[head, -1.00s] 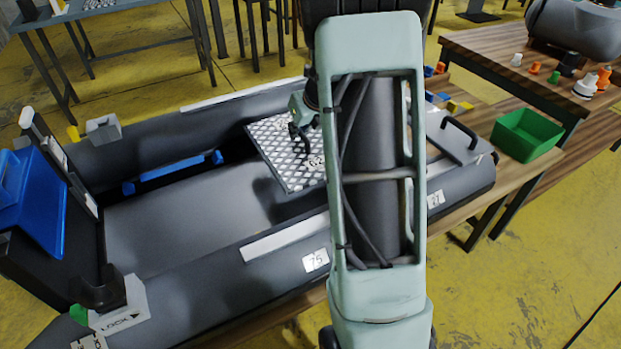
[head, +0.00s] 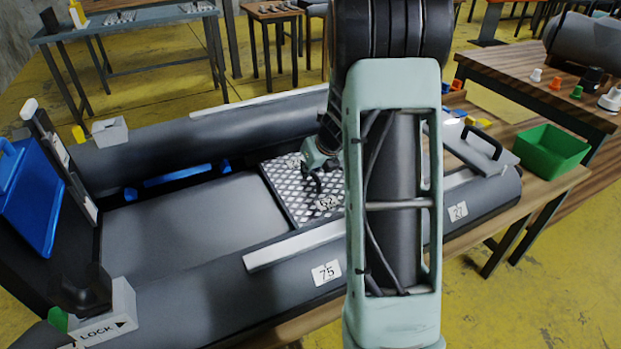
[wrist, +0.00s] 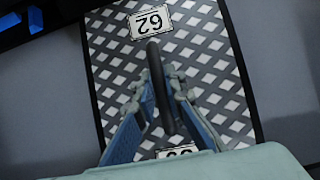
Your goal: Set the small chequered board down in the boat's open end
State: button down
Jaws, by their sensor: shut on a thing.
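The small chequered board (head: 283,186), a black and white lattice plate labelled 62, lies about level between the boat's two grey side tubes, at the right end of the smooth grey floor (head: 185,225). My arm hides its right part, and I cannot tell whether it touches the boat. My gripper (head: 315,178) is above the board and shut on its dark bar handle. In the wrist view the gripper (wrist: 158,95) has its blue-padded fingers around this handle, and the board (wrist: 215,65) spans below. The boat (head: 230,118) lies on a wooden table.
A grey panel with a black handle (head: 483,140) is at the boat's right end. A green bin (head: 550,150) stands on the table beyond. At the left are a blue board (head: 40,205) and a white LOCK block (head: 105,318). Small coloured parts lie behind my arm.

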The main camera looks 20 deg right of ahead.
jog(key=shift+f, duration=0.45)
jog(key=shift+r, duration=0.1)
jog(key=c, duration=2.5)
grip_release()
jog(key=shift+f, duration=0.2)
jog(key=o, duration=0.5)
jog(key=shift+r, duration=0.1)
